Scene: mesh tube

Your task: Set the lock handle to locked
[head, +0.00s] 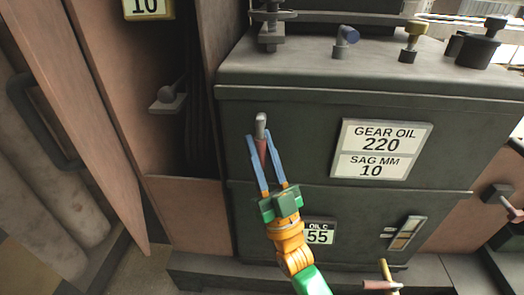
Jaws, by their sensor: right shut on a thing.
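A handle, which looks like the lock handle (261,126), is on the front of the dark green cabinet (290,120), near its upper left. It has a pale metal upper end and a dark red grip that points down. My right gripper (260,138) has its two blue fingers on either side of the handle and is shut on it. The fingers hide part of the grip. The orange and green wrist comes up from below. My left gripper is not in view.
A GEAR OIL 220 label (381,150) is right of the handle. A small OIL C 55 plate (319,234) and a gauge window (407,233) sit lower. Another lever (172,96) stands on a bracket at the left. A red-gripped handle (510,209) is at the right edge.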

